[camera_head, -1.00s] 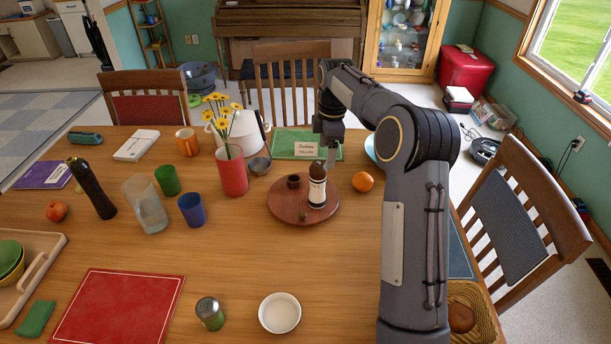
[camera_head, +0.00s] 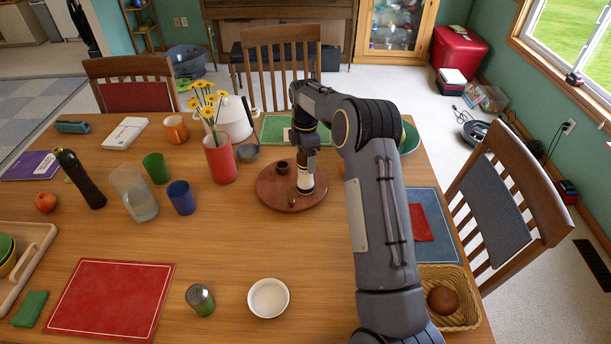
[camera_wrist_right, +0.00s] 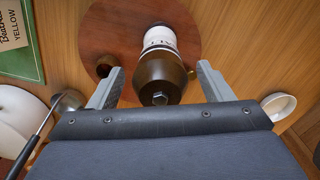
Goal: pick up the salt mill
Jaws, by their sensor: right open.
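The salt mill (camera_head: 305,181), with a white body and a dark brown top, stands on the round wooden board (camera_head: 272,197) on the table. In the right wrist view the mill (camera_wrist_right: 160,72) is seen from its top, with a metal knob on its cap. My right gripper (camera_head: 306,160) is over the mill's top, which it hides in the head view. In the wrist view its open fingers (camera_wrist_right: 158,88) are on either side of the cap, with a visible gap on each side. My left gripper is not in view.
A small dark pot (camera_head: 282,167) and a small greenish item (camera_head: 292,202) share the board. A white bowl (camera_head: 268,298) is nearer. Table between board and red mat (camera_head: 112,300) is clear.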

